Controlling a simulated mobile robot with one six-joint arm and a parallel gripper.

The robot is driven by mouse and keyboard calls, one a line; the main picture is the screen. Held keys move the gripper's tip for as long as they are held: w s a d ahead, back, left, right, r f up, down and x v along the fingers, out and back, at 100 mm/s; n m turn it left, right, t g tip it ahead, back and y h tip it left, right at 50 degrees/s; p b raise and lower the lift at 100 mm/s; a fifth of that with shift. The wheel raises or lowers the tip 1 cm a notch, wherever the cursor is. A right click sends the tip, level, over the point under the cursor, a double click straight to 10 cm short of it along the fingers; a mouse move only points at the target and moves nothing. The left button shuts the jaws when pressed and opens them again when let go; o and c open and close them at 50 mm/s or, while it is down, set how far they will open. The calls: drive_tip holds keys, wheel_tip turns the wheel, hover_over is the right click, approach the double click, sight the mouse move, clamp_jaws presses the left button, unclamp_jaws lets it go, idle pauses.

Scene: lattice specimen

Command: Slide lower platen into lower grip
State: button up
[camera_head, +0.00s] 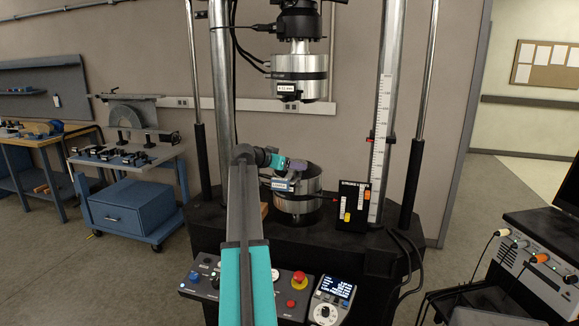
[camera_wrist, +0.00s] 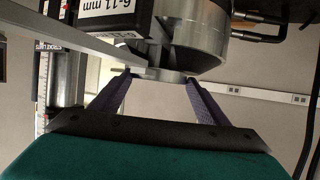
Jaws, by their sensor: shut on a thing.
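The lower grip (camera_head: 300,200) is a wide silver cylinder with a dark band and a white label, standing on the machine's black base. It also fills the top of the wrist view (camera_wrist: 205,25), where its label reads upside down. My gripper (camera_head: 297,165) is just above the lower grip in the head view. In the wrist view its two purple fingers (camera_wrist: 160,85) are shut on a small grey metal piece, apparently the lower platen (camera_wrist: 158,75). The platen is close against the grip. Whether its stem sits inside the grip is hidden.
The upper grip (camera_head: 299,78) hangs above with clear space between. Steel columns flank the grips, with a ruler scale (camera_head: 384,120) on the right one. A control panel (camera_head: 270,287) is in front.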

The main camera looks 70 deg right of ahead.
sight(296, 160)
drive_tip(key=shift+d+r, duration=0.15)
drive_tip(key=shift+w+d+b, duration=0.1)
drive_tip(key=shift+d+b, duration=0.7)
drive_tip(key=shift+d, duration=0.7)
drive_tip(key=o, duration=2.1)
drive_tip(key=shift+a, duration=0.1)
drive_tip(key=shift+c, duration=0.2)
drive_tip(key=shift+o, duration=1.2)
drive_tip(key=shift+f, duration=0.2)
drive_tip(key=shift+v, duration=2.5)
